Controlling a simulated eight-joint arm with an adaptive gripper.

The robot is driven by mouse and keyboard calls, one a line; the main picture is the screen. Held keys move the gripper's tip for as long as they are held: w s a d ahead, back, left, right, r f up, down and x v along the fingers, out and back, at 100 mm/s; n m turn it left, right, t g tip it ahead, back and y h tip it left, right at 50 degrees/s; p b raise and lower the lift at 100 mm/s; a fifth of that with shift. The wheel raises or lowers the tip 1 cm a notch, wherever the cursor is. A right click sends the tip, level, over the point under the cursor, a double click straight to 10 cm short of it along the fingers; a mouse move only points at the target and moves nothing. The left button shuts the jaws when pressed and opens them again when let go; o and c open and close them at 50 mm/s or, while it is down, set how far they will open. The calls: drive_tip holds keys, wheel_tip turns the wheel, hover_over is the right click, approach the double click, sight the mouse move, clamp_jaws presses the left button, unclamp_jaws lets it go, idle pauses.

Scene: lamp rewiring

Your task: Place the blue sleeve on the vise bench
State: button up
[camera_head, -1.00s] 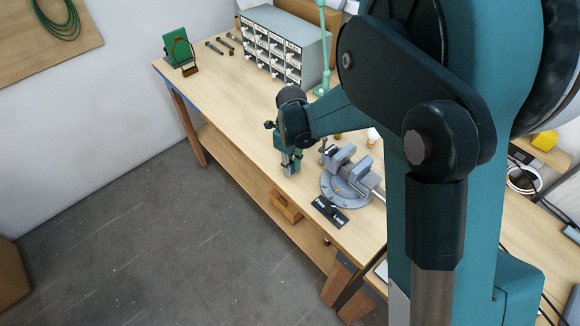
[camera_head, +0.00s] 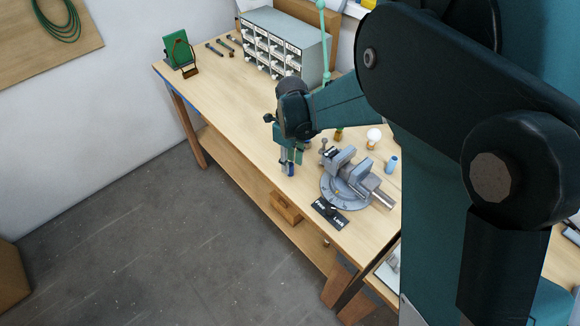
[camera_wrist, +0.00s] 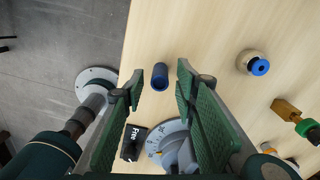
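The blue sleeve (camera_wrist: 160,77) is a short dark blue tube. It stands on the pale wooden vise bench (camera_wrist: 210,40), near the bench's front edge and left of the vise. In the head view the sleeve (camera_head: 290,169) shows just below my gripper (camera_head: 291,160). In the wrist view my gripper (camera_wrist: 160,70) is open, its green-padded fingers apart with clear gaps on both sides of the sleeve. The sleeve appears at or just beyond the fingertips, not held.
The grey vise (camera_head: 345,178) stands right of the sleeve, with a black Free/Lock plate (camera_head: 328,212) in front. A white bulb (camera_head: 374,135) and a light blue cylinder (camera_head: 392,164) stand behind it. A drawer cabinet (camera_head: 285,45) is at the back. Bench left of my gripper is clear.

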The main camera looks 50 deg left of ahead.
sight(292, 164)
wheel_tip(292, 164, up, 9)
drive_tip(key=shift+w+f, duration=0.1)
drive_tip(key=shift+f, duration=0.1)
idle(0.8)
idle(0.3)
drive_tip(key=shift+w+d+r, duration=0.15)
drive_tip(key=shift+w+d, duration=0.05)
drive_tip(key=w+d+r+n+t+y, duration=0.15)
drive_tip(key=w+d+r, duration=0.3)
drive_tip(key=d, duration=0.65)
drive_tip(key=w+d+r+n, duration=0.35)
drive_tip(key=d+r, duration=0.25)
drive_tip(key=d, duration=0.6)
drive_tip(key=w+d+r+n+t, duration=0.1)
drive_tip(key=w+d+r, duration=0.4)
drive_tip(key=d, duration=0.6)
drive_tip(key=s+d+r+n+t, duration=0.1)
drive_tip(key=d+r+n, duration=0.1)
drive_tip(key=d, duration=0.8)
drive_tip(key=s+d+r+n+t, duration=0.1)
drive_tip(key=s+d+n, duration=0.1)
drive_tip(key=d, duration=0.9)
drive_tip(key=s+d+f+n+t, duration=0.1)
drive_tip(key=s+d, duration=0.3)
drive_tip(key=d, duration=0.4)
drive_tip(key=s+d+f+n+t+h, duration=0.1)
drive_tip(key=s+d+n, duration=0.3)
drive_tip(key=d, duration=0.4)
drive_tip(key=shift+s+t, duration=0.4)
drive_tip(key=shift+t, duration=0.05)
